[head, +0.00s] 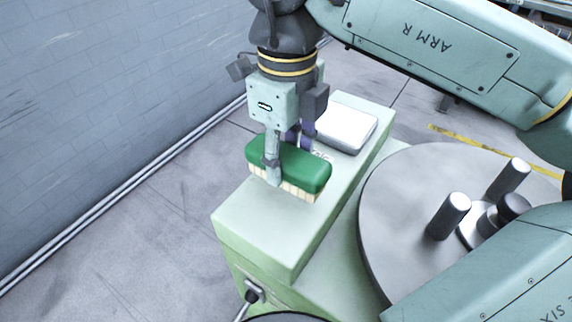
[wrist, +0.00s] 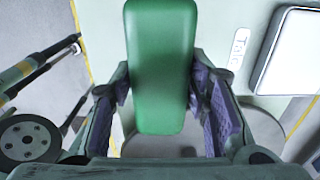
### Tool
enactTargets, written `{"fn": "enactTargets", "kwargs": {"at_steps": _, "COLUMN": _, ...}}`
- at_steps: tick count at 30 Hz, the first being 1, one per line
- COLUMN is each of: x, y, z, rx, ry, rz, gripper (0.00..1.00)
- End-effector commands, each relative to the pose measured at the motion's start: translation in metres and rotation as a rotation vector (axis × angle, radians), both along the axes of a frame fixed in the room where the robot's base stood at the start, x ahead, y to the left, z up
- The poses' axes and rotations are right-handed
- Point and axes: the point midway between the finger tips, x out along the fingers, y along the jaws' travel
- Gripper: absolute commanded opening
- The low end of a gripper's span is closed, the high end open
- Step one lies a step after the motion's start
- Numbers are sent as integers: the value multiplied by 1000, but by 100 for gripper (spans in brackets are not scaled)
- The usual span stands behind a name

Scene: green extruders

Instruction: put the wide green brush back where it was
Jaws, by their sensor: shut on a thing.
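The wide green brush (head: 300,168) has a green block back and pale bristles pointing down. My gripper (head: 283,165) is shut on it, with a finger on each long side. In the head view the brush is over the top of a pale green cabinet (head: 262,235); I cannot tell whether the bristles touch it. In the wrist view the brush (wrist: 160,65) stretches up from between my purple-padded fingers (wrist: 165,100). The far finger is partly hidden behind the brush in the head view.
A white-topped grey box (head: 347,127) sits on the cabinet behind the brush; it also shows in the wrist view (wrist: 292,50). The cabinet top in front of the brush is clear. A grey wall (head: 110,90) stands to the left.

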Motion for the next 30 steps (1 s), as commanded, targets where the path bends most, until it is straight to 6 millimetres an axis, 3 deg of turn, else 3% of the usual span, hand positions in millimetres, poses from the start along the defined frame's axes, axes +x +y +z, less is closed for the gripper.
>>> {"fn": "enactTargets", "kwargs": {"at_steps": 10, "x": 1, "y": 1, "z": -33, "rx": 1, "ry": 1, "rz": 0, "gripper": 17}}
{"fn": "enactTargets", "kwargs": {"at_steps": 21, "x": 2, "y": 1, "z": -40, "rx": 0, "ry": -1, "rz": -1, "gripper": 17}}
{"fn": "enactTargets", "kwargs": {"at_steps": 22, "x": 2, "y": 1, "z": -40, "rx": 0, "ry": -1, "rz": -1, "gripper": 43}}
{"fn": "enactTargets", "kwargs": {"at_steps": 30, "x": 2, "y": 1, "z": -39, "rx": 1, "ry": -1, "rz": -1, "gripper": 61}}
